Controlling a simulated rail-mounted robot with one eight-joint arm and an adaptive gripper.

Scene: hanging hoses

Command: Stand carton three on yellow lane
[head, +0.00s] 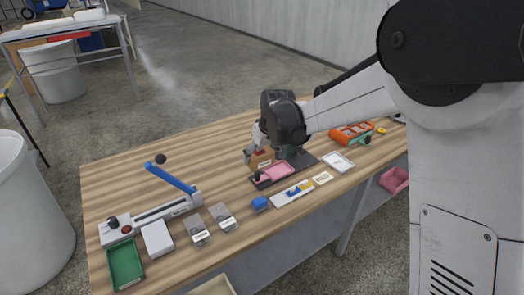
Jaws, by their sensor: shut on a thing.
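My gripper (257,149) is low over the middle of the wooden table and is shut. A small brown carton-like block (263,159) with a red patch is at its fingers. Its number is too small to read. My gripper and wrist hide part of it, and I cannot tell whether its base touches anything. A dark flat base with a pink tray (276,172) lies just in front of it. I cannot make out a yellow lane for certain. A white card with blue and yellow marks (292,194) lies farther forward.
The wooden table (125,176) has free room at its back left. An orange item (350,133) and white tray (338,162) lie right.

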